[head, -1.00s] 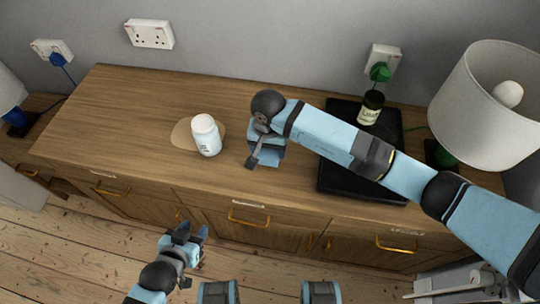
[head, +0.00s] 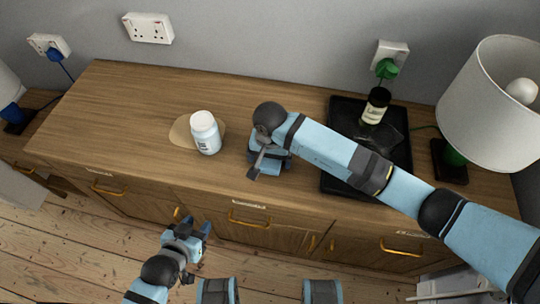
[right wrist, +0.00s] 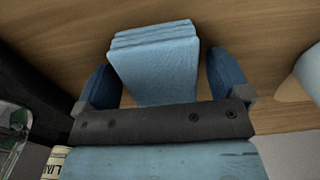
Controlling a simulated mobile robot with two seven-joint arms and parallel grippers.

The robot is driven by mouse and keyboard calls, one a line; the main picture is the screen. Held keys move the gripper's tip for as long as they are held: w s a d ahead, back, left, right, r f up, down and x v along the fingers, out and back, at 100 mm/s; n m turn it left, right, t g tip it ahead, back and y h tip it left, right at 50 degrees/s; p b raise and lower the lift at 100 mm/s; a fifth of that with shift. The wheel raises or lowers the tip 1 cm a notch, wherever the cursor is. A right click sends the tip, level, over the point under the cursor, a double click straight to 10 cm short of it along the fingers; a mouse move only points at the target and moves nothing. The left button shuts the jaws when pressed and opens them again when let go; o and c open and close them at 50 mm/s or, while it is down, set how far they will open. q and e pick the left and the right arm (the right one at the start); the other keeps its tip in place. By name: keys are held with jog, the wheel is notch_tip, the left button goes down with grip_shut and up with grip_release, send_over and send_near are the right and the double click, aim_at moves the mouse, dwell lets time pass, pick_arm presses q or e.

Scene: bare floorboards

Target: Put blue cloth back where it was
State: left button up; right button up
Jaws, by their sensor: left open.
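The blue cloth (right wrist: 155,62) is light blue and folded in layers. It lies on the wooden cabinet top (head: 130,105). In the right wrist view it sits between the two dark blue fingers of my right gripper (right wrist: 165,85), with a gap at the right finger. In the head view my right gripper (head: 262,166) is low over the cabinet top and mostly hides the cloth. My left gripper (head: 195,232) is open and empty, in front of the cabinet drawers.
A black tray (head: 333,184) with a dark bottle (head: 376,106) lies under my right arm. A lamp (head: 489,105) stands at right. The cabinet's left top is clear.

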jog(key=shift+r, duration=0.1)
jog(key=shift+r, duration=0.15)
notch_tip(320, 180, up, 12)
dwell(0.4)
dwell(0.5)
